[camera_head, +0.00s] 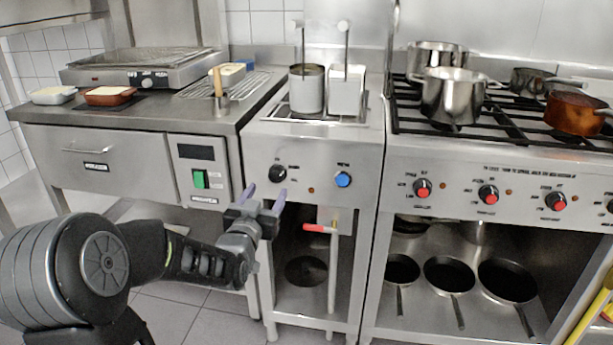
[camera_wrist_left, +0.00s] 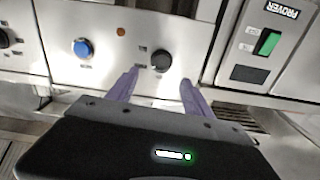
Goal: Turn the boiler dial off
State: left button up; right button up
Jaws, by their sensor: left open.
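The boiler (camera_head: 312,150) is the steel unit in the middle. Its front panel carries a black dial (camera_head: 278,173) at left and a blue knob (camera_head: 343,179) at right. My left gripper (camera_head: 263,197) is open and empty, in front of the panel, just below and left of the black dial. In the left wrist view, the black dial (camera_wrist_left: 161,60) appears between and just beyond the two fingertips (camera_wrist_left: 160,79), with no visible contact. The blue knob (camera_wrist_left: 82,47) lies to the left there. The exact gap to the panel cannot be told. My right gripper is out of view.
A red-handled valve (camera_head: 319,228) on a pipe sticks out below the panel. A counter with a green switch (camera_head: 200,179) stands at left. A stove with several red knobs and pots such as a steel pot (camera_head: 452,97) stands at right.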

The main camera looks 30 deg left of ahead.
aim_at(275, 176)
pick_arm(q)
jog(key=shift+a, duration=0.1)
jog(key=shift+f, duration=0.1)
jog(key=x, duration=0.7)
jog(key=shift+w+a+b, duration=0.15)
jog(key=shift+w+b, duration=0.15)
jog(key=shift+b, duration=0.05)
grip_shut()
dwell(0.5)
